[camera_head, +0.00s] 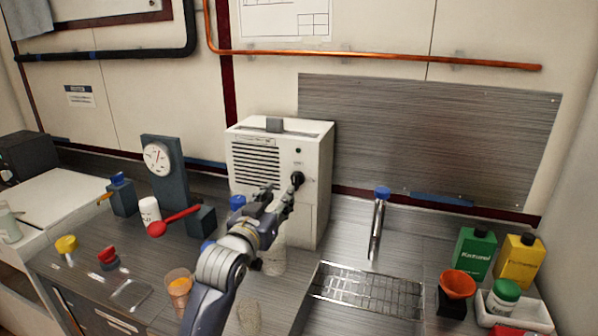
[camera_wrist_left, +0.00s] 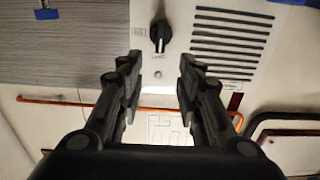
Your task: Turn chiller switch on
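The chiller (camera_head: 315,205) is a white box with a slotted vent, standing against the back wall in the head view. Its black rotary switch (camera_head: 297,179) is on the right part of the front face. The switch also shows in the left wrist view (camera_wrist_left: 160,33), with small labels around it. A small dark lamp (camera_head: 298,150) sits above the switch in the head view. My left gripper (camera_head: 281,196) is just in front of the chiller, close to the switch. In the left wrist view its two fingers (camera_wrist_left: 160,62) are apart with nothing between them. My right gripper is not in view.
A dial gauge on a dark stand (camera_head: 165,180) and a red-handled lever (camera_head: 178,219) stand left of the chiller. A tap (camera_head: 377,225) and a wire rack (camera_head: 367,290) are to the right. Bottles (camera_head: 474,254) and an orange funnel (camera_head: 457,284) stand far right.

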